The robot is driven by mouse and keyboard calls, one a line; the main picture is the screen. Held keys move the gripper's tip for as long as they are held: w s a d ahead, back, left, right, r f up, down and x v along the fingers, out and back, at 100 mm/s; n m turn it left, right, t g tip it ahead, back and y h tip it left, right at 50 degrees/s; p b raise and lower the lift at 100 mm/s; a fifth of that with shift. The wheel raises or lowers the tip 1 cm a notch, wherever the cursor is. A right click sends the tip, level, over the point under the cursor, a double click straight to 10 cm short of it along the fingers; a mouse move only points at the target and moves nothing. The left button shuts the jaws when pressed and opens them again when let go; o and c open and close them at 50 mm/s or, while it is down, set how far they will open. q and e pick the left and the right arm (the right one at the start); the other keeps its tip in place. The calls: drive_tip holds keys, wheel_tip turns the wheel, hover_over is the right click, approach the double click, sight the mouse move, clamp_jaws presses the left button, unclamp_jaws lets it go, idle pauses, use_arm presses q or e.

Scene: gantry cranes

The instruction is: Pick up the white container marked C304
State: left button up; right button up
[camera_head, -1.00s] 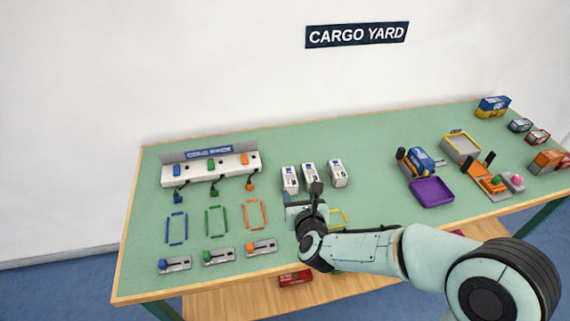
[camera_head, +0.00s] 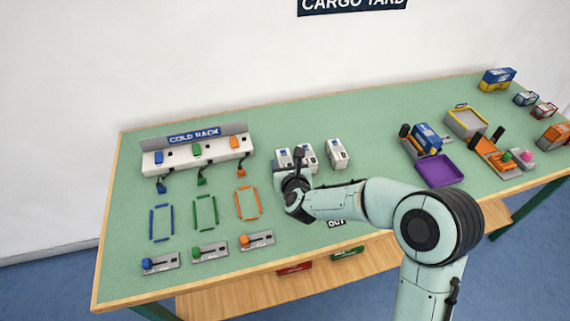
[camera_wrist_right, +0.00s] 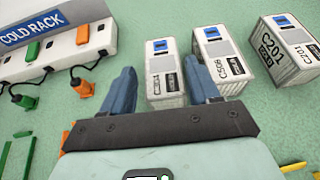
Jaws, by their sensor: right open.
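Three white containers stand in a row on the green table. In the right wrist view, the left one (camera_wrist_right: 162,52) has a blue patch on top and a side marking too small to read surely; it may be C304. The middle one (camera_wrist_right: 222,45) appears to read C506 and the right one (camera_wrist_right: 292,50) reads C201. My right gripper (camera_wrist_right: 162,70) is open, with the left container showing between its fingers; contact cannot be told. In the head view my right gripper (camera_head: 290,176) is at the near side of the left container (camera_head: 282,155), partly covering it. My left gripper is not in view.
The cold rack (camera_head: 195,151) with plugs and cables stands at the left, with coloured outlines and sliders in front. A purple tray (camera_head: 436,172) and other yard pieces stand at the right. The middle container is close beside the left one.

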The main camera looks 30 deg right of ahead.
sight(284, 157)
drive_tip(key=x, duration=0.4)
drive_tip(key=shift+w+d+f, duration=0.1)
drive_tip(key=shift+w+d, duration=0.1)
drive_tip(key=shift+w, duration=0.1)
drive_tip(key=c, duration=0.8)
